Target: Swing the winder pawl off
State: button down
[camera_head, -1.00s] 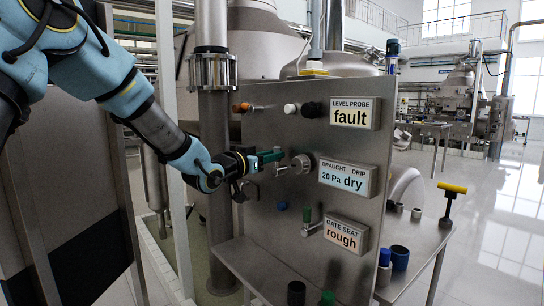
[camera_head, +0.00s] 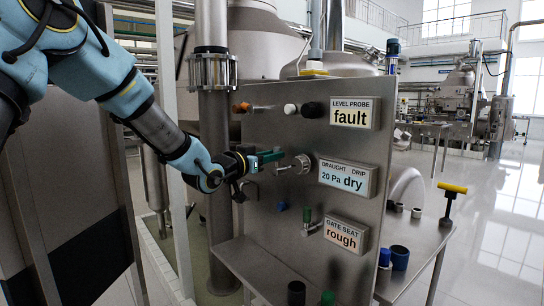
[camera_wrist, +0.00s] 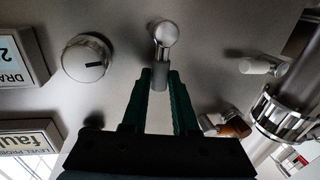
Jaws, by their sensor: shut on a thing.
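A short lever with a bright round metal hub and a grey grip, which I take for the winder pawl (camera_wrist: 165,35), sticks out of the steel panel in the wrist view. My gripper (camera_wrist: 160,78) has its two green fingers shut on the grey grip, one on each side. In the head view my gripper (camera_head: 275,156) reaches the panel from the left, and the pawl (camera_head: 282,170) shows only as a small metal bit by the fingertips. A round metal knob (camera_wrist: 87,58) with a dark mark sits beside the pawl; it also shows in the head view (camera_head: 302,163).
The steel panel (camera_head: 345,265) carries other levers: an orange-tipped one (camera_head: 242,107), a white and a black knob (camera_head: 312,109) above, and a green-handled one (camera_head: 307,218) below. Signs hang at its right edge. A steel pipe (camera_head: 212,150) stands close behind my gripper.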

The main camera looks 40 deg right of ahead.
jog(key=shift+w+r, duration=0.1)
jog(key=shift+w, duration=0.05)
jog(key=shift+w+d+f+n+g+y+p, duration=0.1)
jog(key=shift+w+f+n+g+y+p, duration=0.45)
jog(key=shift+n+p, duration=1.45)
jog(key=shift+w+a+f+n+g+y+p, duration=0.15)
jog(key=shift+w+n+p, duration=0.8)
jog(key=shift+n+p, duration=1)
jog(key=shift+w+d+f+n+g+y+p, duration=0.25)
jog(key=shift+w+f+n+p, duration=0.35)
jog(key=shift+n+p, duration=1.35)
jog(key=shift+w+a+m+p, duration=0.1)
jog(key=shift+w+m+p, duration=0.05)
jog(key=shift+m+p, duration=0.35)
jog(key=c, duration=0.7)
grip_release()
jog(key=shift+r, duration=0.1)
jog(key=a+b, duration=0.1)
jog(key=a, duration=0.2)
jog(key=a+r+b, duration=0.1)
jog(key=a, duration=0.3)
jog(key=a+b, duration=0.1)
jog(key=a, duration=0.2)
jog(key=shift+s+a+r, duration=0.25)
jog(key=shift+a+r, duration=0.1)
jog(key=shift+r, duration=0.05)
